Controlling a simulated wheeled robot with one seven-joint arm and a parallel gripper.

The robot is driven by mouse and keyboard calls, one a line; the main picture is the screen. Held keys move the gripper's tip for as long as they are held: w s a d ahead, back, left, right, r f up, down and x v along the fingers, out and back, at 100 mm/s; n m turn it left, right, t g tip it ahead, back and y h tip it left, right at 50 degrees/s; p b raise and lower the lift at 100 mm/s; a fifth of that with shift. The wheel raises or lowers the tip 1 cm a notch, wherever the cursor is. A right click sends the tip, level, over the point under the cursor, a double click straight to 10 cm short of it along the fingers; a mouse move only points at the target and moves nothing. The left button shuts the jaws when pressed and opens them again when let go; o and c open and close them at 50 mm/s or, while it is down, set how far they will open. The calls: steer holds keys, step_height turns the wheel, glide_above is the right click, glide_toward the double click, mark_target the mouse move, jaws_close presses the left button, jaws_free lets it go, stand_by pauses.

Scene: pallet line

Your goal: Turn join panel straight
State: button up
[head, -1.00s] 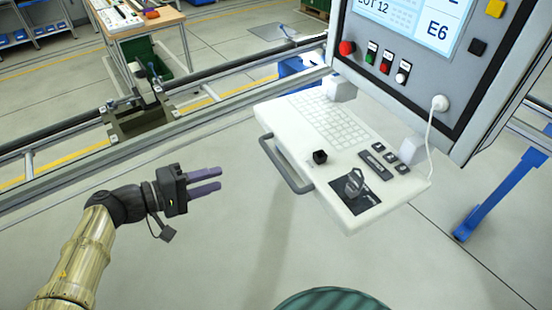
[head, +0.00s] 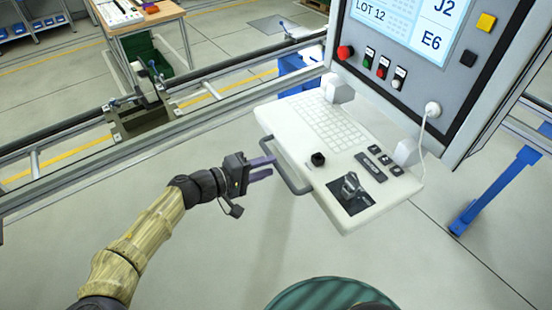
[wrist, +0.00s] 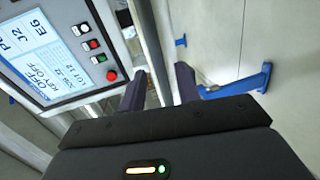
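The join panel (head: 455,85) is a grey control box at the upper right, standing at a slant in the head view. Its lit screen (head: 405,22) reads LOT 12, J2 and E6; the screen also shows in the wrist view (wrist: 45,60). A white keyboard shelf (head: 335,215) sticks out below it, with a grey bar handle (head: 284,170) on its left edge. My gripper (head: 273,168) points at this handle with its fingertips close beside it. I cannot tell if they touch. In the wrist view the two fingers (wrist: 158,82) are apart, with nothing seen held between them.
A rail line (head: 85,165) with a dark clamp fixture (head: 140,120) runs behind my arm. A workbench (head: 140,22) stands at the upper left. A blue support leg (head: 495,192) is at the right. The floor left of the shelf is clear.

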mark_target(276, 164)
steer(key=shift+p+x, duration=0.45)
steer(key=shift+x, duration=1.4)
steer(key=shift+c, duration=0.2)
jaws_close()
